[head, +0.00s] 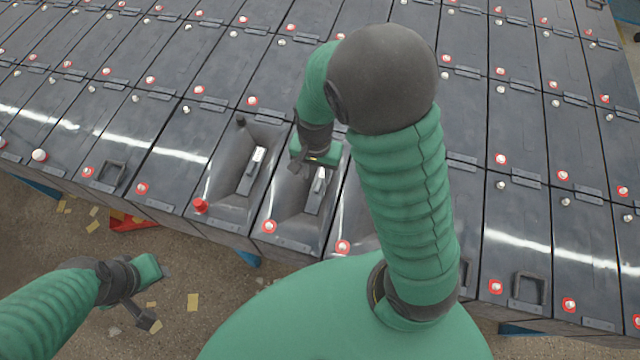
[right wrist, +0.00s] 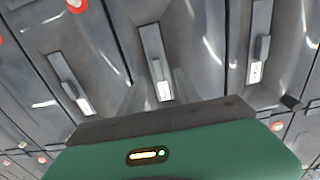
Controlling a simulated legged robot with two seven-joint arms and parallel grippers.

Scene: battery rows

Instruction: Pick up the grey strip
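Grey strips with pale end plates stand in sunken battery tops. In the head view one strip (head: 252,171) is left of my right gripper (head: 302,164), and another strip (head: 318,190) is just below and right of it. The right wrist view shows a left strip (right wrist: 71,86), a middle strip (right wrist: 160,78) and a right strip (right wrist: 259,60). My right gripper (right wrist: 157,95) has its fingers apart there, with the middle strip showing between them; contact cannot be told. My left gripper (head: 140,300) hangs over the floor, holding nothing visible; its finger gap is unclear.
Rows of dark batteries with red and white terminal caps fill the back and right. A red object (head: 132,222) lies on the floor at the left, among yellow scraps (head: 193,301). My right arm hides some batteries in the middle.

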